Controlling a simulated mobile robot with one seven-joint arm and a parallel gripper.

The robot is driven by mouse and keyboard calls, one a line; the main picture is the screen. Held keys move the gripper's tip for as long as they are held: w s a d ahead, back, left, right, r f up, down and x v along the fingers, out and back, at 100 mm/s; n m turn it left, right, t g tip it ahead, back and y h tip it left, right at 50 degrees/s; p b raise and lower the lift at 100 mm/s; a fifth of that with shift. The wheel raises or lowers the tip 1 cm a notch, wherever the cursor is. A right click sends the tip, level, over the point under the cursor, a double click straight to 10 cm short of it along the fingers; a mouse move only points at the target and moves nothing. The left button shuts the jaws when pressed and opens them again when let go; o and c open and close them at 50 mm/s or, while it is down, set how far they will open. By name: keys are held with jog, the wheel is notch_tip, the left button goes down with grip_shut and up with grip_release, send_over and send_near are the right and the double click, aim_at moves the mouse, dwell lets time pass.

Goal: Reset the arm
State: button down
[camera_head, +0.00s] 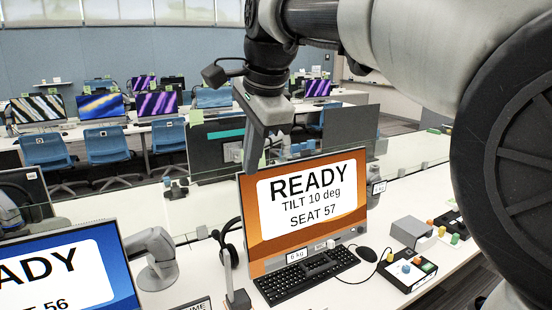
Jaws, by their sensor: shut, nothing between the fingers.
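My gripper (250,160) hangs from my arm at the upper middle of the head view, fingers pointing down. It is shut with nothing in it. Its tips are just above and left of the top edge of the orange monitor (250,215), whose screen reads "READY, TILT 10 deg, SEAT 57". The gripper appears apart from the monitor, though the depth between them is hard to judge. My arm enters from the right and covers much of the upper right.
A black headset (226,250) hangs on a stand left of the monitor. A keyboard (305,275), a mouse (367,254) and a button box (407,268) lie on the white desk. A blue monitor (70,270) stands at lower left. Blue chairs (107,146) and further desks fill the background.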

jog(key=s+d+f+n+t+h+p, duration=0.1)
jog(key=s+d+f+n+p, duration=0.1)
jog(key=s+d+f+n, duration=0.4)
jog(key=s+d+f+n+h+p, duration=0.1)
jog(key=s+d+f+n, duration=0.5)
jog(key=s+d, duration=0.6)
jog(key=shift+s+d+f+t+p, duration=0.15)
jog(key=shift+s+d+t+p, duration=0.35)
jog(key=shift+s, duration=0.75)
